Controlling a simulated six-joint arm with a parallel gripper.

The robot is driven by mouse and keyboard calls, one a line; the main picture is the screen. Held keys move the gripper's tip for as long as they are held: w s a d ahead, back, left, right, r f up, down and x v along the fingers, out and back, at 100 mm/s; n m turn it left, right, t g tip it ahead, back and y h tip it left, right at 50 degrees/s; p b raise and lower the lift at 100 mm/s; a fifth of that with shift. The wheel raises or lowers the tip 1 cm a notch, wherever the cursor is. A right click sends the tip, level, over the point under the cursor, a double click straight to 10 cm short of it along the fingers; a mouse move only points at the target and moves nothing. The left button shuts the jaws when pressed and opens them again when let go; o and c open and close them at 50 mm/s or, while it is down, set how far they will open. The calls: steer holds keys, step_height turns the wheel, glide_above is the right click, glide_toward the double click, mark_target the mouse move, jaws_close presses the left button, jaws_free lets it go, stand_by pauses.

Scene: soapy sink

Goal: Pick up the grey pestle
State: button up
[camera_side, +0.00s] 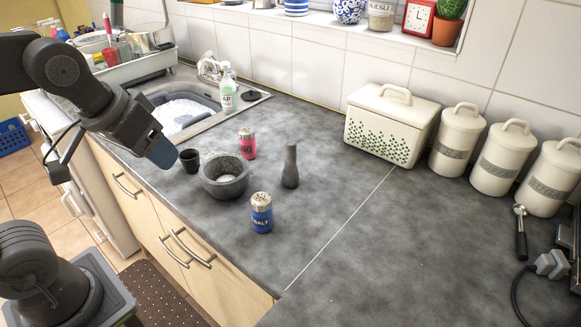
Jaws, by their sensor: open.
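The grey pestle (290,167) stands upright on the dark grey worktop, to the right of a grey stone mortar (225,178). The mortar holds something pale inside. My gripper (162,153) is at the left, above the worktop's front edge near the sink, with its blue fingertips pointing down and right. It is open, though its finger gap is hard to see from this side. It is apart from the pestle, with the small black cup and the mortar between them. Nothing shows in its fingers.
A small black cup (190,161), a pink shaker (247,143) and a blue salt shaker (262,213) stand around the mortar. A soapy sink (181,113) lies behind left. A bread bin (391,126) and white canisters line the wall. The worktop right of the pestle is clear.

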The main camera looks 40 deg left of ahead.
steer(key=w+d+r+n+g, duration=0.15)
steer(key=w+r+n, duration=0.3)
steer(key=w, duration=0.45)
steer(key=n+g, duration=0.4)
steer(key=n, duration=0.9)
glide_above(291, 155)
steer(key=w+a, duration=0.1)
steer(key=w, duration=0.1)
step_height(291, 155, down, 6)
steer(key=shift+m, duration=0.25)
steer(key=f, duration=0.7)
steer(key=shift+s+a+f, duration=0.1)
steer(key=shift+s+f, duration=0.15)
steer(key=shift+f, duration=0.05)
steer(key=shift+s+f, duration=0.15)
steer(key=shift+f, duration=1.3)
steer(key=shift+s+f, duration=0.1)
steer(key=shift+f, duration=1.3)
steer(key=shift+c, duration=0.3)
steer(key=c, duration=0.9)
